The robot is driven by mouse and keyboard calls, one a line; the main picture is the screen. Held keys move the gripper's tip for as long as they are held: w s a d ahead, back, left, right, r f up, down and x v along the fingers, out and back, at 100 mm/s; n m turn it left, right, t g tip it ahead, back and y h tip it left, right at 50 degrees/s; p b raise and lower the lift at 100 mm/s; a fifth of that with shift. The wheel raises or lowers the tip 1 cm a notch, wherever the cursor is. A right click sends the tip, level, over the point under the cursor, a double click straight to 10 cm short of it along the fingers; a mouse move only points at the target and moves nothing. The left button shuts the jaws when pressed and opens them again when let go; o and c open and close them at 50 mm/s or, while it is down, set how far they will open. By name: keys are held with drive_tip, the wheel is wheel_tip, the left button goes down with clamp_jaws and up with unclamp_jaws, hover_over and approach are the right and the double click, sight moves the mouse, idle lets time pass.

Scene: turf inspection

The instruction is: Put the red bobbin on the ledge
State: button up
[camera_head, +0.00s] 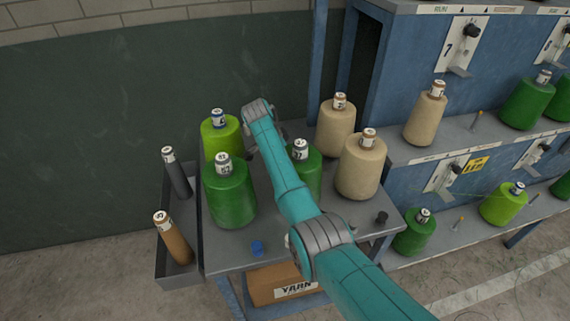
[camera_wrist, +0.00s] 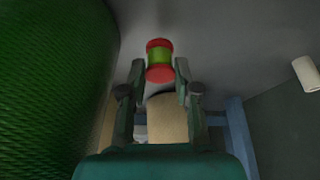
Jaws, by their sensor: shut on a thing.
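In the wrist view, my gripper (camera_wrist: 160,72) is closed around a small bobbin (camera_wrist: 159,54) with red ends and a green middle, held at the fingertips. The head view does not show this bobbin; my teal arm reaches over the table, with its far end among the yarn cones, and my fingers are hidden there. Grey ledges run along the blue machine at the right: an upper ledge (camera_head: 455,140) and a lower ledge (camera_head: 462,232). I cannot tell which one the task means.
Green cones (camera_head: 230,195) and tan cones (camera_head: 360,168) crowd the grey table (camera_head: 235,255). A side tray (camera_head: 180,272) holds a dark tube and a brown tube. A blue cap (camera_head: 257,248) and a dark cap (camera_head: 382,218) lie near the front edge. A large green cone (camera_wrist: 45,80) fills the wrist view's left.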

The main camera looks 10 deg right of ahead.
wheel_tip(320, 180, up, 16)
drive_tip(key=shift+f, duration=0.2)
drive_tip(key=shift+a, duration=0.15)
